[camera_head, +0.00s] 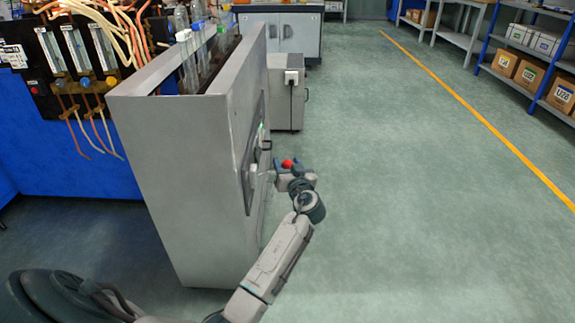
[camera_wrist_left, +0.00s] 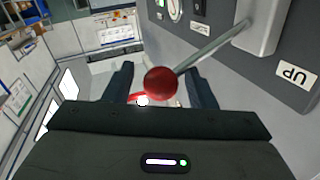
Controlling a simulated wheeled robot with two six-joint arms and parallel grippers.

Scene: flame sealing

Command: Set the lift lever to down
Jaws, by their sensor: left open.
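The lift lever is a silver rod (camera_wrist_left: 215,45) with a red ball knob (camera_wrist_left: 160,84), reaching out from a grey housing on the panel. A white "UP" label (camera_wrist_left: 295,74) is on the panel at the right. In the head view the red knob (camera_head: 287,163) shows at my left gripper (camera_head: 277,176), beside the machine's side panel. The gripper is open. My right gripper is not in view.
The tall grey machine cabinet (camera_head: 180,190) stands close to the left of my arm. A smaller grey cabinet (camera_head: 285,100) stands behind it. The green floor (camera_head: 400,200) to the right is clear up to the yellow line (camera_head: 470,112) and shelves with boxes (camera_head: 530,73).

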